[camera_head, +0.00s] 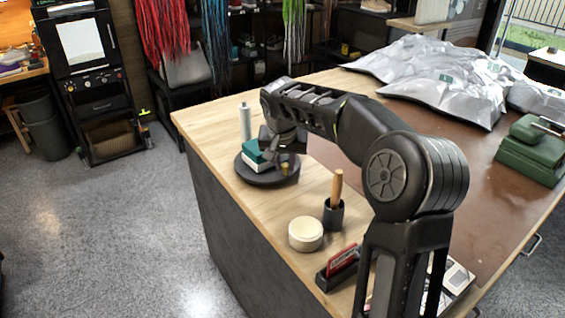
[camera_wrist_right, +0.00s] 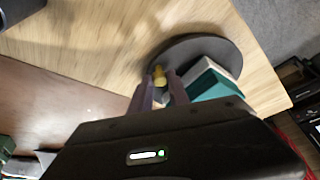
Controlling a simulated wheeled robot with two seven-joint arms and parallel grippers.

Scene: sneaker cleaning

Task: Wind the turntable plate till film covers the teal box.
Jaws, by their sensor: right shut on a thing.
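In the right wrist view the teal box (camera_wrist_right: 212,83) lies right of my fingers on the dark plate (camera_wrist_right: 205,45). My right gripper (camera_head: 283,157) is over the plate. Its fingers (camera_wrist_right: 158,84) are shut on a small yellow knob (camera_wrist_right: 159,73) near the plate's rim. A pale upright roll (camera_head: 245,122), perhaps the film, stands behind the plate. I see no film on the box's visible faces. My left gripper is out of view.
A cream round tub (camera_head: 305,233), a dark cup (camera_head: 333,214) with a wooden handle and a dark holder with a red card (camera_head: 341,260) stand nearer. Silvery bags (camera_head: 430,75) and green boxes (camera_head: 530,150) lie at the right. My right arm spans the bench.

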